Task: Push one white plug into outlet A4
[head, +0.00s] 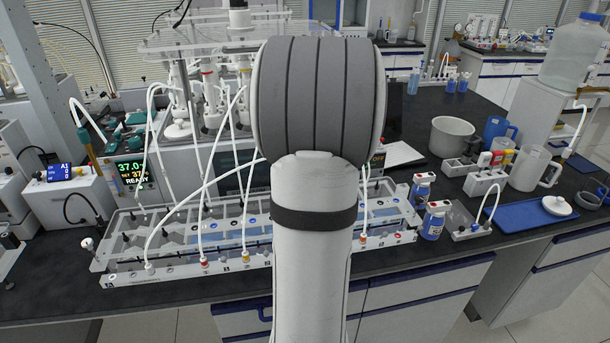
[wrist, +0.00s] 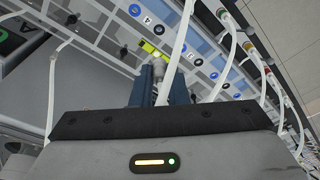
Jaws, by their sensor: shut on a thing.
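In the wrist view, my gripper (wrist: 159,72) has two dark blue fingers closed around a small white plug (wrist: 159,82), mostly hidden between them. A white tube (wrist: 179,45) rises past the fingertips; I cannot tell whether it joins this plug. Just beyond the tips is a yellow-green piece with a bright spot (wrist: 152,51) on the rack. The long clear outlet rack (head: 190,271) stands on the bench in the head view, with blue and white round marks along it. My arm hides the gripper and the rack's middle there. I cannot tell which outlet is A4.
Several white tubes (head: 242,185) arch over the rack, and tubes run close to the gripper's right in the wrist view. Blue-labelled bottles (head: 433,222) stand right of the rack. A blue tray (head: 520,218) lies farther right. Glassware under a clear shelf stands behind.

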